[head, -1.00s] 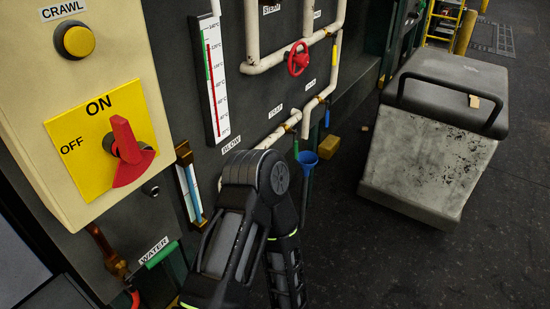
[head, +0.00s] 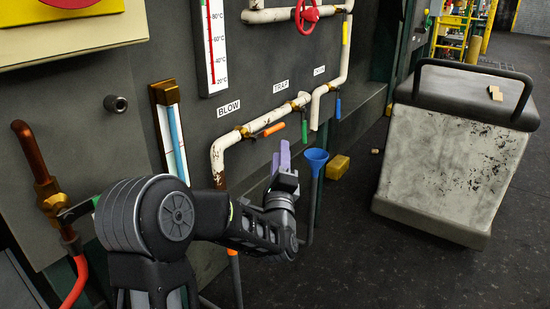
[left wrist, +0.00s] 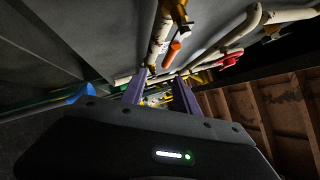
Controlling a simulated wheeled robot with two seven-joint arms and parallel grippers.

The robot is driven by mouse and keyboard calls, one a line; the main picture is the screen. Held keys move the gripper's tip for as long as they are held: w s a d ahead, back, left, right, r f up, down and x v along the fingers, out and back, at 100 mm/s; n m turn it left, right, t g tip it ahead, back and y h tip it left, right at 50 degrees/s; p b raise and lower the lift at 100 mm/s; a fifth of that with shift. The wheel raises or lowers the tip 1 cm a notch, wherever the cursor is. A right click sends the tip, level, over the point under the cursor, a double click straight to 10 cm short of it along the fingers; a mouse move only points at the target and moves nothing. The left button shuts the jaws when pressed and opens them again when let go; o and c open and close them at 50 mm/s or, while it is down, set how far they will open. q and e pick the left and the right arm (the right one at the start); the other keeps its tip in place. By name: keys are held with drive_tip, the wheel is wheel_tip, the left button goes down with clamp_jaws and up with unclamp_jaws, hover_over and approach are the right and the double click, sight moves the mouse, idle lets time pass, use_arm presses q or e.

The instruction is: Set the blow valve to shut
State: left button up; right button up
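The blow valve is a brass body (head: 243,131) with an orange lever (head: 270,130), on a worn cream pipe below the BLOW label (head: 228,108). The lever points right, roughly along the pipe run. My left gripper (head: 281,158), with purple fingers, is just below and right of the lever's tip, not visibly touching it. In the left wrist view, the fingers (left wrist: 161,90) stand apart with nothing gripped between them. The orange lever (left wrist: 173,52) shows ahead of them, beside the pipe. My right gripper is not in view.
Right of it, the TRAP valve (head: 297,104) has a hanging green lever (head: 304,126), and a neighbouring valve a hanging blue lever (head: 338,108). A blue funnel (head: 315,158) stands close right of my gripper. A grey cart (head: 440,160) is at right; dark floor lies between.

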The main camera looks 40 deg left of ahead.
sight(275, 129)
use_arm(q)
drive_tip(key=shift+s+a+r+y, duration=0.25)
drive_tip(key=shift+a+r+y, duration=0.05)
drive_tip(key=shift+r, duration=0.15)
drive_tip(key=shift+s+a+r+y, duration=0.25)
drive_tip(key=shift+r+y, duration=0.05)
drive_tip(key=shift+r, duration=0.1)
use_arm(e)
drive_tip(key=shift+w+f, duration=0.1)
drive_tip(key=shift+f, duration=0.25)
use_arm(q)
drive_tip(key=shift+w, duration=0.1)
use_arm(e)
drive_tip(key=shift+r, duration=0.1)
use_arm(q)
drive_tip(key=x, duration=0.6)
drive_tip(key=shift+w+a+p, duration=0.15)
drive_tip(key=shift+w+p, duration=0.05)
drive_tip(key=shift+p, duration=0.15)
drive_tip(key=shift+w+a+r, duration=0.25)
drive_tip(key=shift+w+a, duration=0.05)
drive_tip(key=shift+w, duration=0.15)
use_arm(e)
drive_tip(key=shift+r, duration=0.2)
